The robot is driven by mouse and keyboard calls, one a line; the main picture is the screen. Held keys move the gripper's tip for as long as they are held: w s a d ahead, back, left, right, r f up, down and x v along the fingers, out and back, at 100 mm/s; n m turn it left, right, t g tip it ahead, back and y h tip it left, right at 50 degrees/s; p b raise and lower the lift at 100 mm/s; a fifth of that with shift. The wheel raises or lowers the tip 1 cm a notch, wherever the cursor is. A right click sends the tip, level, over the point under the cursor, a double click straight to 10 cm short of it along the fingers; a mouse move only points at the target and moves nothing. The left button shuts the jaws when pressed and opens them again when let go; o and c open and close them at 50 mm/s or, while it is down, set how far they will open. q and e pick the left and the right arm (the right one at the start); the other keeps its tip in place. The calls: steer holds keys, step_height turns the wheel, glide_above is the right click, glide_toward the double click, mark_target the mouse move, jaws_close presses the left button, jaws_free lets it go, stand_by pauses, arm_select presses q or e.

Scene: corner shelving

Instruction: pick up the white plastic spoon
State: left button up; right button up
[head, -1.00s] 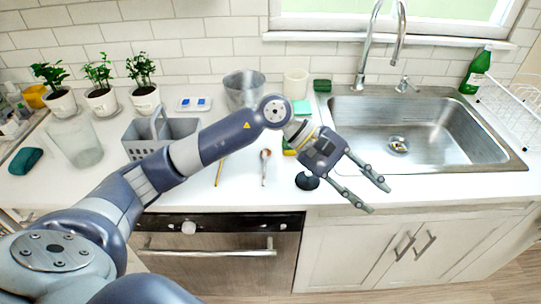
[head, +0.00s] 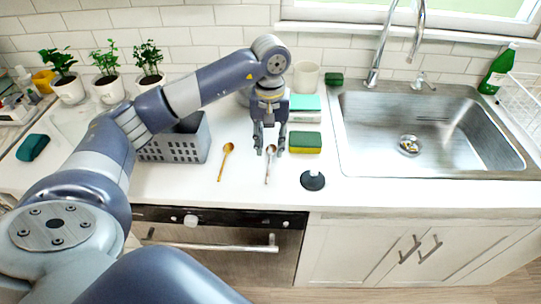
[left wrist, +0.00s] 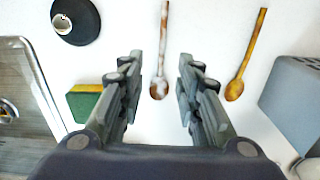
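A spoon with mottled white and brown colouring (head: 268,168) lies on the white counter, its bowl toward the wall and its handle toward the front edge. It also shows in the left wrist view (left wrist: 162,42), between the fingers in the picture. My left gripper (head: 269,152) points down over its bowl end, fingers apart on either side; it is open and empty in the left wrist view (left wrist: 158,66). The height of the fingertips above the counter is hard to tell. A golden-brown spoon (head: 224,163) lies to the left. My right gripper is out of view.
A green and yellow sponge (head: 305,143) lies close right of the gripper, with a black round stopper-like object (head: 313,181) in front. A grey basket (head: 178,146) stands left, and the sink (head: 430,130) is right. Potted plants stand at the back left.

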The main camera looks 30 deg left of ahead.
mark_target(269, 161)
arm_select(q)
steer(key=f+p, duration=0.1)
steer(key=f, duration=0.1)
steer(key=f+p, duration=0.1)
steer(key=f, duration=0.2)
steer(key=shift+w+a+f, duration=0.15)
steer(key=shift+a+f, duration=0.05)
steer(key=shift+f, duration=0.1)
jaws_close()
